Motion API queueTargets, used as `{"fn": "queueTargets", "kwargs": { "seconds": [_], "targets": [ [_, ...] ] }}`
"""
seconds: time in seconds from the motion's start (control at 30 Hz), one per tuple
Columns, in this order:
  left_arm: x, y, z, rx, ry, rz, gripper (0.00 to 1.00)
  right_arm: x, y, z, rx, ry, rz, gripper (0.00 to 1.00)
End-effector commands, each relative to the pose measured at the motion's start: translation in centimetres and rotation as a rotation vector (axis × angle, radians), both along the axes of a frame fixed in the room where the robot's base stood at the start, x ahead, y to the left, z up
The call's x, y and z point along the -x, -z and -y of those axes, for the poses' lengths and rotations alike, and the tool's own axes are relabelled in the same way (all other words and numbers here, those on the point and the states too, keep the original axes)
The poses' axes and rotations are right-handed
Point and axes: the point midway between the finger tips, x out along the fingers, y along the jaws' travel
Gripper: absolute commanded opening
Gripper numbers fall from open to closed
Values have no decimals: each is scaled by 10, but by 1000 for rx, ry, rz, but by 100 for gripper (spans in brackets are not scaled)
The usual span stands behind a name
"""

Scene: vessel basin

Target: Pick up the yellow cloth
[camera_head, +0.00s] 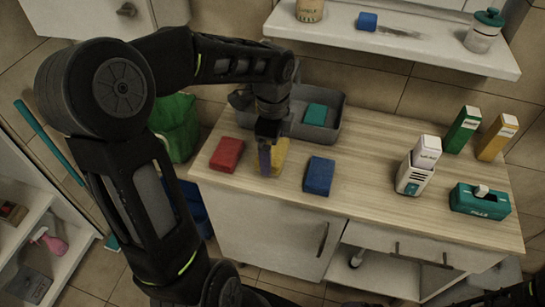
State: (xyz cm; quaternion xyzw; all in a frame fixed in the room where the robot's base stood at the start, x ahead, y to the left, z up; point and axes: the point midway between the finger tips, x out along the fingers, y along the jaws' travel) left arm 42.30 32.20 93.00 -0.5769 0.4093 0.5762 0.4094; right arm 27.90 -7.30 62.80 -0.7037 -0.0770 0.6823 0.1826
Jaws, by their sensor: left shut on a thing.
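The yellow cloth (280,158) is a small block-like piece at the worktop's middle, between a red cloth (227,155) and a blue cloth (319,176). My left gripper (267,158) points down at it from above and is shut on it. The finger and wrist hide the cloth's left part. I cannot tell whether the cloth is clear of the worktop. My right gripper is not in view.
A grey basin (335,107) with a teal cloth (316,114) stands just behind. A white bottle (415,170), a teal box (480,201), a green carton (462,130) and a yellow carton (497,137) stand right. A shelf (395,43) overhangs the back. The worktop's middle right is clear.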

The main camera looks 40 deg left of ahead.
Motion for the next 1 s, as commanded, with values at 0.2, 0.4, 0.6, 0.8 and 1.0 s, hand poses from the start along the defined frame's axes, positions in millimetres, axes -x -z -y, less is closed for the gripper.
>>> {"fn": "queueTargets", "kwargs": {
  "seconds": [0.2, 0.4, 0.6, 0.8, 1.0],
  "targets": [
    [-1, -42, 0, -1, 1, 4, 55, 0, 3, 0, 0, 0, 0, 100],
    [0, -57, 0, -1, 1, -1, 55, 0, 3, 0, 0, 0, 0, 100],
    [0, -58, 0, -1, 0, -1, 55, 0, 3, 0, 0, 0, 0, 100],
    [0, -57, 0, -1, 0, -1, 55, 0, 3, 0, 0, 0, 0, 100],
    [0, -57, 0, -1, 0, -1, 90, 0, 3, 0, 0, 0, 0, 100]
  ]
}}
